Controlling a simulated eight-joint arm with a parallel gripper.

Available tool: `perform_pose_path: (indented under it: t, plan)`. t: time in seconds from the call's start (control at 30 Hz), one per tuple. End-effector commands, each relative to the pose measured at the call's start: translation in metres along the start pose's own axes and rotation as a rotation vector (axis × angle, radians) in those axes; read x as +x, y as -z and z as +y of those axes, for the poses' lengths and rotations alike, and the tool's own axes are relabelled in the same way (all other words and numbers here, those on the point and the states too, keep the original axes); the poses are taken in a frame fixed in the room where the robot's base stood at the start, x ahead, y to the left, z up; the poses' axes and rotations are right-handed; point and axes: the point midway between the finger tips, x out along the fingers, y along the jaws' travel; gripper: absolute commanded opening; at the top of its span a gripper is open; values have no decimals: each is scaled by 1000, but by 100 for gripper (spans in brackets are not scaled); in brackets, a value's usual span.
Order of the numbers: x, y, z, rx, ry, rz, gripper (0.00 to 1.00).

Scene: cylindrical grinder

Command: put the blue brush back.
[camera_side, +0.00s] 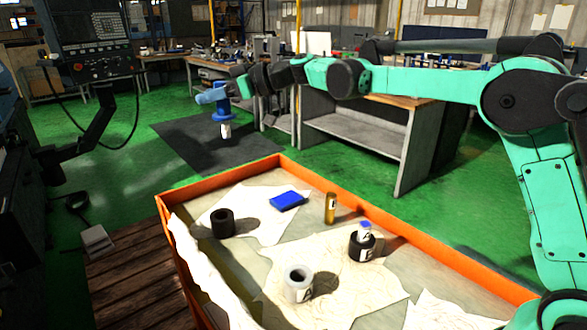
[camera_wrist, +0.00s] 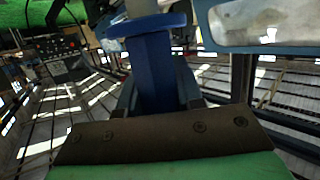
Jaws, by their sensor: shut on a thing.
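My gripper (camera_side: 236,88) is stretched out to the left, in the air beyond the orange-rimmed tray and over the dark floor mat. It is shut on the blue brush (camera_side: 222,110), which hangs roughly upright with a pale lower end (camera_side: 226,131). In the wrist view the blue brush (camera_wrist: 152,70) is between the fingers of my gripper (camera_wrist: 155,92), its wide blue flange towards the top of the picture. Its far end is hard to make out there.
The orange-rimmed tray (camera_side: 275,160) holds a blue block (camera_side: 287,201), a black ring (camera_side: 222,223), a brass cylinder (camera_side: 331,208), a black cylinder (camera_side: 361,249) with a small piece on top, and a grey ring (camera_side: 299,285). A control panel (camera_side: 95,35) stands left; a workbench (camera_side: 360,135) stands behind.

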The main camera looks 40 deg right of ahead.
Motion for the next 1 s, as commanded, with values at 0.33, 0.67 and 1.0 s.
perform_pose_path:
  t: [0.33,0.67,1.0]
  plan:
    - [34,-16,-14,-18,62,3,0]
    - [59,-107,-14,-17,60,3,0]
    - [72,-154,-14,-17,59,3,0]
